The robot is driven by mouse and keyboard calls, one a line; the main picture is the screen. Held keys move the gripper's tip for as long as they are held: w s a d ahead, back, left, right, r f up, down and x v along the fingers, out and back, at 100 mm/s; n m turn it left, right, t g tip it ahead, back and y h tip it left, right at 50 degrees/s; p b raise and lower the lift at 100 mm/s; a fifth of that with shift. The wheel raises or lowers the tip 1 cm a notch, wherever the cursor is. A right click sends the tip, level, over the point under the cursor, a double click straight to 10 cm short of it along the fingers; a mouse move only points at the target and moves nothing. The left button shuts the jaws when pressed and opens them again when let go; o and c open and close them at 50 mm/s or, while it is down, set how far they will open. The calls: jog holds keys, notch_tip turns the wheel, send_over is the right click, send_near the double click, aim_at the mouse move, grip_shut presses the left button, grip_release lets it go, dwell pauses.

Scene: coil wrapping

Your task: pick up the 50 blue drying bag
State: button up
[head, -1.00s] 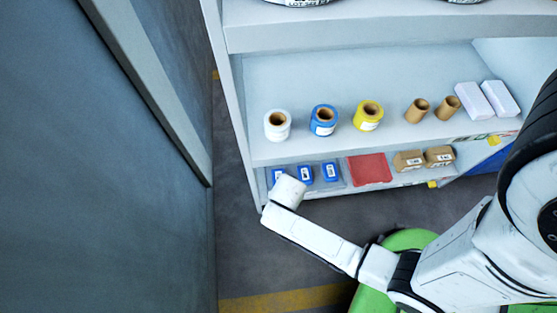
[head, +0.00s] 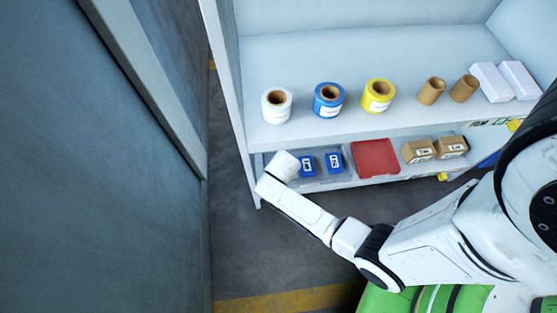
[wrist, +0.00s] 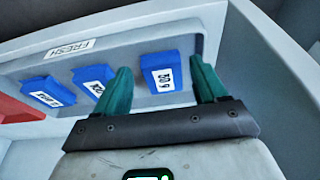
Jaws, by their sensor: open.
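In the wrist view, a blue bag (wrist: 161,72) with a white label that seems to read 50 lies in a grey tray (wrist: 130,42) marked FRESH. My gripper (wrist: 160,64) is open and empty. Its two teal fingers show on either side of this bag, nearer the camera; I cannot tell whether they touch it. Two more blue bags, one in the middle (wrist: 93,82) and one farther left (wrist: 48,92), lie in the same tray. In the head view my wrist covers the 50 bag, while the other two bags show to its right (head: 307,166) (head: 334,163).
The tray is on the low shelf, close under the upper shelf board (head: 400,125). The shelf's side wall (wrist: 265,70) is close beside the gripper. A grey wall (head: 90,180) stands to the left.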

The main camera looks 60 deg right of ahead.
jog(key=shift+w+d+f+b, duration=0.1)
jog(key=shift+w+d+b, duration=0.5)
jog(key=shift+w+d, duration=0.55)
jog(key=shift+w+d+f+b, duration=0.1)
jog(key=shift+d+f+b, duration=0.2)
jog(key=shift+f, duration=0.2)
jog(key=shift+d+f+b, duration=0.2)
jog(key=shift+f+b, duration=0.15)
jog(key=shift+f, duration=0.1)
jog(key=shift+w+d+f, duration=0.1)
jog(key=shift+f, duration=0.3)
jog(key=shift+c, duration=0.2)
jog(key=c, duration=0.8)
jog(key=shift+r, duration=0.15)
